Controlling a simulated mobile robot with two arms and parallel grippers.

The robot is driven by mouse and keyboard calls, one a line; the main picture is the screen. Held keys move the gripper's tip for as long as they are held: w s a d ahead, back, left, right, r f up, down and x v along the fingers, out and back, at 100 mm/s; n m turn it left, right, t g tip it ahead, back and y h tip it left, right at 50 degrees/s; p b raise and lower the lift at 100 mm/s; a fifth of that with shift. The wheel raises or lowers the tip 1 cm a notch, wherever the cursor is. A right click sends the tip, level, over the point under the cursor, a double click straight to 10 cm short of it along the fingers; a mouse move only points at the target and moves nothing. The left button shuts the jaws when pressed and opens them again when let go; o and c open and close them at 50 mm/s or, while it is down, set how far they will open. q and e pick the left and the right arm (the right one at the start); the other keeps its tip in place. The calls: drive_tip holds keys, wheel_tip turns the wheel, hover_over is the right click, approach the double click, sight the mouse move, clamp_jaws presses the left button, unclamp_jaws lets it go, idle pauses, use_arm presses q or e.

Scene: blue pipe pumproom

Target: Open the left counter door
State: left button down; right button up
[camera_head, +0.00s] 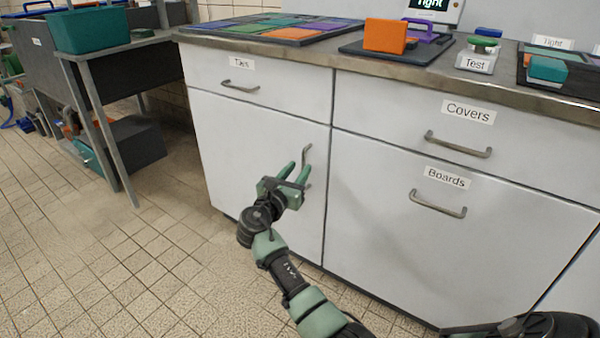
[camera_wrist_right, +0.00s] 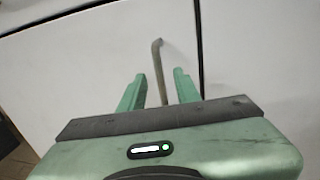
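The left counter door (camera_head: 250,150) is a white panel below the upper left drawer, and it looks closed. Its vertical metal handle (camera_head: 308,155) is near the door's right edge. My right gripper (camera_head: 297,168) is at the handle with its green fingers apart. In the right wrist view, the handle (camera_wrist_right: 158,62) runs down between the two open fingers (camera_wrist_right: 154,80). A gap shows on each side of it, and its lower end is hidden behind the gripper body. My left gripper is not in view.
The drawers labelled Covers (camera_head: 470,128) and Boards (camera_head: 430,245) are closed to the right. The countertop (camera_head: 320,52) holds a tray of coloured tiles (camera_head: 275,28) and an orange block (camera_head: 385,35). Tiled floor (camera_head: 120,260) is clear left of the door, beside a grey table (camera_head: 90,55).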

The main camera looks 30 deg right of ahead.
drive_tip(key=shift+b+x, duration=0.4)
drive_tip(key=shift+x, duration=1.05)
clamp_jaws()
idle(0.3)
